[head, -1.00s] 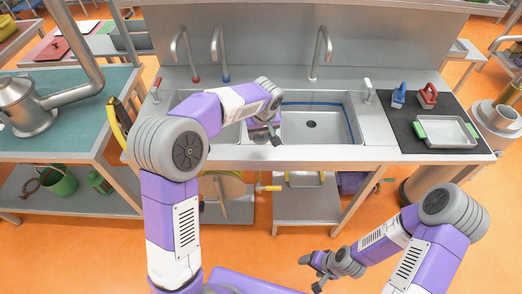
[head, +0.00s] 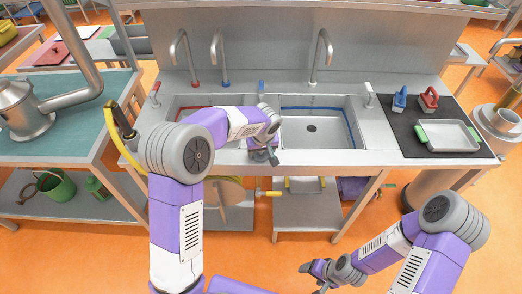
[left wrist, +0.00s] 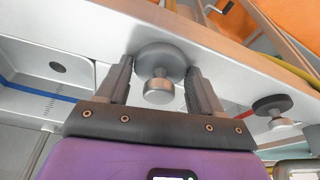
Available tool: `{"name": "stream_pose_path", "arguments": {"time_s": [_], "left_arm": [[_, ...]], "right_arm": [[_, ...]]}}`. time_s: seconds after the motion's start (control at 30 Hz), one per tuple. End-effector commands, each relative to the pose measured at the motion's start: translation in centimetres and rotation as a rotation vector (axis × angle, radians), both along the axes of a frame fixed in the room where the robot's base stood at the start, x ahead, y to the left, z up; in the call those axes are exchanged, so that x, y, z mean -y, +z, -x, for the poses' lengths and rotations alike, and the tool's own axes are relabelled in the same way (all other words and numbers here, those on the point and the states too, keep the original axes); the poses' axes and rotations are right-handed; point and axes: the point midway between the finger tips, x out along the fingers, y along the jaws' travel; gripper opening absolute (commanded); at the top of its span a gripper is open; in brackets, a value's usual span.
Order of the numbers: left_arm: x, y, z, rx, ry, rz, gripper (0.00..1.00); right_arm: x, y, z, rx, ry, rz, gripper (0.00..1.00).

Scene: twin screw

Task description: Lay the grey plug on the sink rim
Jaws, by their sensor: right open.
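The grey plug (left wrist: 158,88), a round disc with a knob facing the camera, is at the sink's front rim (left wrist: 100,48) in the left wrist view. My left gripper (left wrist: 161,72) is open around it, with gaps beside the knob. In the head view my left gripper (head: 270,158) is low over the front rim near the basin divider, and the plug cannot be made out there. A second, darker plug (left wrist: 272,104) shows to the right in the wrist view. My right gripper (head: 312,274) is open and empty, over the floor in front of the sink.
The right basin (head: 312,128) has a blue line and a drain; the left basin (head: 190,106) has a red line and is partly hidden by my arm. Taps stand behind. The front rim right of my gripper is clear.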

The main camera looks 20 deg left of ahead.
Motion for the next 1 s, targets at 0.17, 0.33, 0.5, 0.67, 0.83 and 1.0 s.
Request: {"name": "stream_pose_path", "arguments": {"time_s": [0.17, 0.33, 0.5, 0.67, 0.83, 1.0], "left_arm": [[0.0, 0.0, 0.0, 0.0, 0.0, 0.0, 0.87], [0.0, 0.1, 0.0, 0.0, 0.0, 0.0, 0.87], [0.0, 0.6, 0.0, 0.0, 0.0, 0.0, 0.87], [0.4, 3.4, 0.6, 0.004, -0.001, 0.001, 0.87], [0.9, 7.2, 1.6, 0.004, -0.001, 0.002, 0.87], [1.3, 10.1, 2.3, 0.003, -0.001, 0.001, 0.87]], "right_arm": [[0.0, 0.1, 0.0, 0.0, 0.0, 0.0, 0.72], [0.0, 0.1, 0.0, 0.0, 0.0, 0.0, 0.72], [0.0, 0.6, 0.0, 0.0, 0.0, 0.0, 0.72], [0.0, 1.0, 0.0, 0.0, 0.0, 0.0, 0.72], [0.0, 1.6, 0.0, 0.0, 0.0, 0.0, 0.72], [0.0, 2.1, 0.0, 0.0, 0.0, 0.0, 0.72]]}}
